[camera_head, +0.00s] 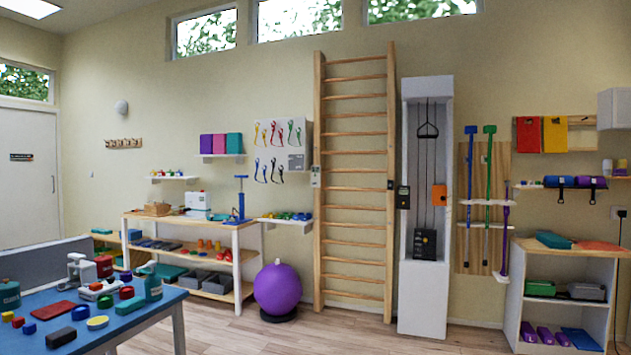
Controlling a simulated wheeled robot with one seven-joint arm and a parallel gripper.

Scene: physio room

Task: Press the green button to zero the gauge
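I cannot make out a green button for certain at this size. A small pale device (315,177) hangs on the left post of the wooden wall ladder and may be a gauge. A small dark device (390,185) is on the ladder's right post. A black box (403,197) and an orange panel (439,197) are on the white pulley tower. A white device (80,268) stands on the blue table at the lower left; its details are too small to tell. My gripper is not in view.
The blue table (45,336) holds several small coloured items. The middle wooden floor (330,335) is clear.

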